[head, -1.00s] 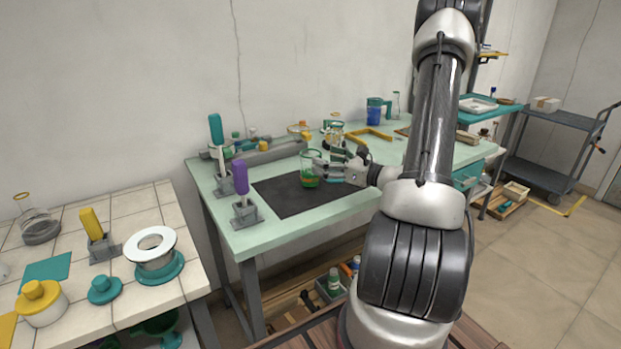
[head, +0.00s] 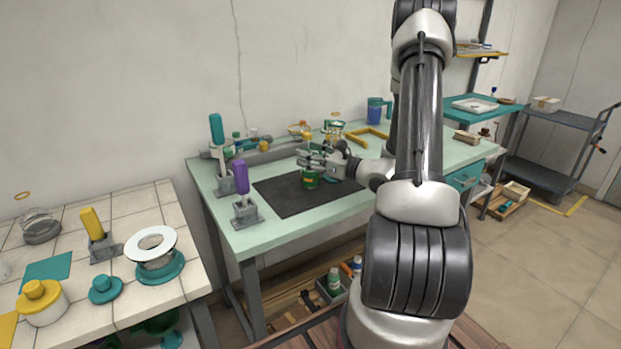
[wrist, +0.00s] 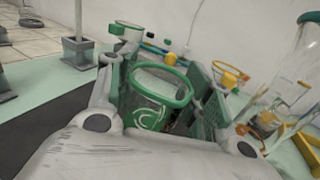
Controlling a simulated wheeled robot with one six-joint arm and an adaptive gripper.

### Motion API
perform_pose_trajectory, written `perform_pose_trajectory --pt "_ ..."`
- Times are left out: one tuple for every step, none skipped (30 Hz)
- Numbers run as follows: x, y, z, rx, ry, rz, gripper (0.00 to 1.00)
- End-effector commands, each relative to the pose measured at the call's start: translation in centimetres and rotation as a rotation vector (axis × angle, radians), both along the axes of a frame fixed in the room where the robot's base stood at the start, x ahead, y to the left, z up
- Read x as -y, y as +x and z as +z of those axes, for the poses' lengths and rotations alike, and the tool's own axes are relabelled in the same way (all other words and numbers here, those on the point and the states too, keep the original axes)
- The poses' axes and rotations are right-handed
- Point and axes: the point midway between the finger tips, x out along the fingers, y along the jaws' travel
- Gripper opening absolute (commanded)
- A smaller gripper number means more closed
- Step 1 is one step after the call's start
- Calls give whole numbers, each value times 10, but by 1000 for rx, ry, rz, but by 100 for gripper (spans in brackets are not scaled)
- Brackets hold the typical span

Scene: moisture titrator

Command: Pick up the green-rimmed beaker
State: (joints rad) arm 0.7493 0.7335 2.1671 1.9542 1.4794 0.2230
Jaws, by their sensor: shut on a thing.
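The green-rimmed beaker (head: 311,180) is clear glass with green contents or markings low down, upright at the dark mat (head: 275,193) on the pale green bench. My gripper (head: 308,160) reaches it from the right, with its fingers at the beaker's upper part. In the wrist view the beaker's green rim (wrist: 150,68) and marked wall stand between the two fingers of my gripper (wrist: 165,75). My gripper is shut on the beaker. Whether the base touches the mat cannot be told. The fingers hide part of the glass.
A purple-handled tool (head: 240,178) and a teal-handled tool (head: 216,130) stand in grey holders at the left. Glassware with a green band (head: 334,128) and a yellow frame (head: 367,137) are behind my gripper. The mat's front part is bare.

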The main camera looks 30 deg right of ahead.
Motion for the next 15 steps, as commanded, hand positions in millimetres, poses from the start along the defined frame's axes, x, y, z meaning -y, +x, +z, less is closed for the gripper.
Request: perform_pose_trajectory --pt "0 0 0 0 0 0 12" --pt "0 0 0 0 0 0 7" --pt "0 0 0 0 0 0 1" --pt "0 0 0 1 0 0 1" --pt "0 0 0 1 0 0 0" --pt "0 0 0 0 0 0 0" --pt "0 0 0 0 0 0 0" --pt "0 0 0 0 0 0 0" --pt "0 0 0 0 0 0 0" --pt "0 0 1 0 0 0 0" --pt "0 0 1 1 0 0 0" --pt "0 0 3 1 0 0 0" --pt "0 0 5 1 0 0 0" --pt "0 0 7 2 -1 0 0" --pt "0 0 10 2 -2 0 0"
